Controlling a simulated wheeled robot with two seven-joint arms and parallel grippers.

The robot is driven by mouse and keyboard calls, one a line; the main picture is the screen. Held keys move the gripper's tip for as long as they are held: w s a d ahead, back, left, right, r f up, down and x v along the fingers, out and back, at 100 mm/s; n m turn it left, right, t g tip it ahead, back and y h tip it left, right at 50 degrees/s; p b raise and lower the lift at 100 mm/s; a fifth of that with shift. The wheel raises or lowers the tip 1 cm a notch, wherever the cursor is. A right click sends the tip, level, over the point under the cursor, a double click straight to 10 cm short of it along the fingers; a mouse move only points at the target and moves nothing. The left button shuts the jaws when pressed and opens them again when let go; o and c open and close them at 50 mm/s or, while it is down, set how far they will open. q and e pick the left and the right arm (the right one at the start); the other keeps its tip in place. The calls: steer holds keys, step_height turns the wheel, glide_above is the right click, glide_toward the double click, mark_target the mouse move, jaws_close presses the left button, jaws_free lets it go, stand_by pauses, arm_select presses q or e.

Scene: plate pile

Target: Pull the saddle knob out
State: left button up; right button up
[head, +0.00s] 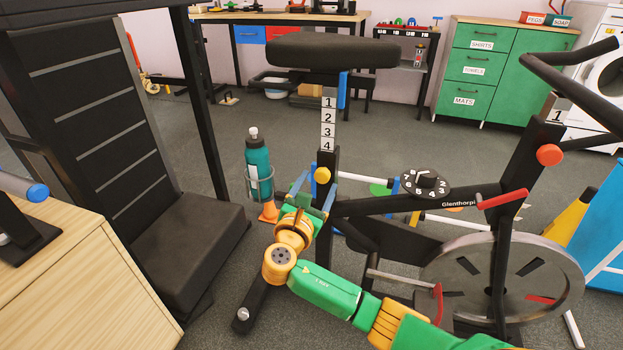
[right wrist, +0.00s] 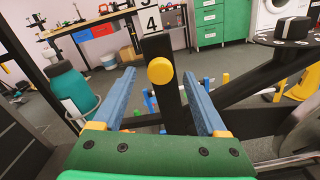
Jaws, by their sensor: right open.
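The saddle knob (head: 322,175) is a round yellow knob on the black seat tube of the exercise bike, just below the white number strip (head: 328,124). It also shows in the right wrist view (right wrist: 160,71), near the top middle. The black saddle (head: 333,50) sits above on its post. My right gripper (head: 316,185) is open at the knob's height. In the right wrist view its two blue fingers (right wrist: 163,82) stand apart, one on each side of the knob; I cannot see either touching it. My left gripper is not in view.
A teal bottle (head: 257,165) in a holder stands just left of the seat tube, above an orange cone (head: 268,212). A numbered dial (head: 425,183), a red lever (head: 503,199) and the flywheel (head: 530,270) lie right. A black padded bench (head: 188,245) stands left.

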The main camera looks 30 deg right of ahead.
mark_target(322, 178)
steer(key=x, duration=0.3)
steer(key=shift+d+f+b, duration=0.2)
steer(key=shift+b, duration=0.2)
steer(key=shift+w+d+r, duration=0.1)
steer(key=shift+w+d, duration=0.2)
steer(key=shift+w, duration=0.1)
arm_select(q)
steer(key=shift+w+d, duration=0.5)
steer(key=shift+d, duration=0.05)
arm_select(e)
steer(key=shift+c, duration=0.2)
jaws_close()
